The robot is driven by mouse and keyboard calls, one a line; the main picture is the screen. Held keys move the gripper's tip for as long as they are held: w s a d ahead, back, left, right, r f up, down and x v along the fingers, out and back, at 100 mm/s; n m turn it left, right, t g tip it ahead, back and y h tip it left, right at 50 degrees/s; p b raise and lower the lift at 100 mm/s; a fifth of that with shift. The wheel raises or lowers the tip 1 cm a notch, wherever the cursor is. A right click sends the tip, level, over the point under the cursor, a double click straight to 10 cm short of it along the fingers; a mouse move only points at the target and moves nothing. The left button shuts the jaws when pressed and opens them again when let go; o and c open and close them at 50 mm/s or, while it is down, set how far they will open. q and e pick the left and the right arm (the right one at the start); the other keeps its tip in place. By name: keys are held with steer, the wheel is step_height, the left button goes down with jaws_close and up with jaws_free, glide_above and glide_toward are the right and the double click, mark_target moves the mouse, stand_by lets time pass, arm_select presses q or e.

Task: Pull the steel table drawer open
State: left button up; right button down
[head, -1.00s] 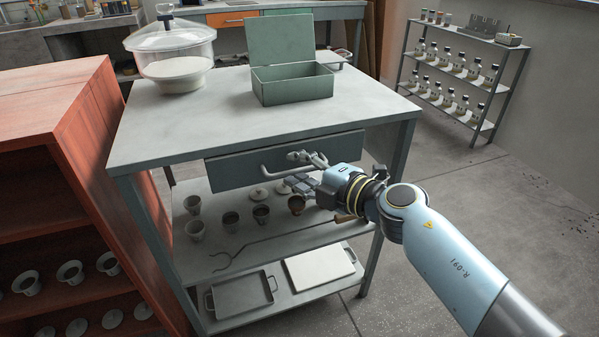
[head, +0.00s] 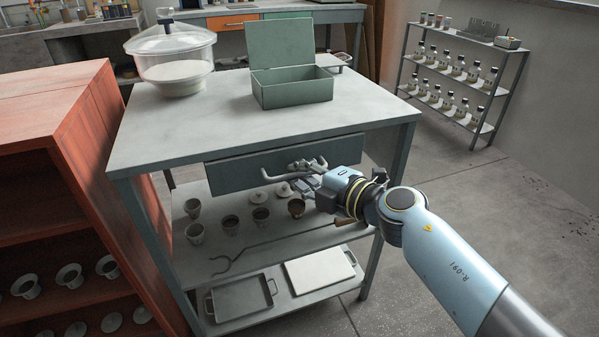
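The steel table (head: 160,136) stands in the middle of the head view. A light bar handle (head: 272,178) runs across the drawer front. My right gripper (head: 297,174) reaches in from the right, and its fingers are closed on the right-hand part of the handle, one above and one below the bar. The fingers hide part of the bar. My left gripper is not in view.
An open green metal box (head: 290,92) and a glass desiccator (head: 172,55) stand on the tabletop. Several cups and a long tool (head: 270,243) lie on the shelf below. A reddish wooden shelf unit (head: 50,110) stands close at left. The floor at right is clear.

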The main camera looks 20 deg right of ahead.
steer(key=shift+s, duration=0.1)
steer(key=s+p, duration=0.2)
steer(key=s, duration=2.1)
steer(key=shift+d+r, duration=0.15)
steer(key=shift+d, duration=0.25)
steer(key=c, duration=2)
jaws_free()
steer(key=o, duration=0.6)
steer(key=shift+s, duration=0.1)
steer(key=shift+s, duration=0.1)
